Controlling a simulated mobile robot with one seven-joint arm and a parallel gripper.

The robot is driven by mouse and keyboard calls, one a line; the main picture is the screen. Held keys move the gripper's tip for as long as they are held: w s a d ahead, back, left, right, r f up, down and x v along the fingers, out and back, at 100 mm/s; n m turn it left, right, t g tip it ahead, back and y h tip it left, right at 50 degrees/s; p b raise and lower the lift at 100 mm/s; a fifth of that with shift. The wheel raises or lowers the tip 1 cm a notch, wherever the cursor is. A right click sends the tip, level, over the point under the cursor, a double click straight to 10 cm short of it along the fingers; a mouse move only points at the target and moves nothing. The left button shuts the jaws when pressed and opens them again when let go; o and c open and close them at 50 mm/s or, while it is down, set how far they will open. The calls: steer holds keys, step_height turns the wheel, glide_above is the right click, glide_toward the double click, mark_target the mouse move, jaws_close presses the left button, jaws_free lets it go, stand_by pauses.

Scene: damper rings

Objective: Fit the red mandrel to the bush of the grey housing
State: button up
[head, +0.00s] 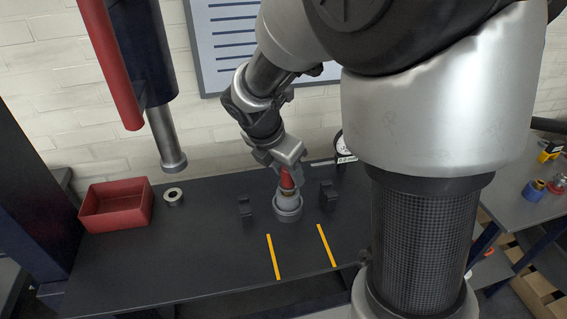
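The red mandrel (287,179) is upright between the fingers of my gripper (287,172), which appears shut on it. The grey housing (288,212) stands on the dark bench directly below, between two black blocks. A small brass-coloured band shows at the housing's top, just under the red part, and may be the bush. The mandrel's lower end is in line with the housing's top. From this view I cannot tell whether it is inside the bush or just above it.
Black blocks (245,211) and (327,194) flank the housing closely. A red bin (117,206) and a metal ring (173,196) are at the left, below a hanging press column (166,138). A dial gauge stands behind. Yellow strips (273,257) mark the clear bench front.

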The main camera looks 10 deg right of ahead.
steer(key=shift+o, duration=0.6)
steer(key=shift+f, duration=0.1)
steer(key=p+v, duration=0.2)
steer(key=v, duration=1.5)
steer(key=shift+r+p, duration=0.3)
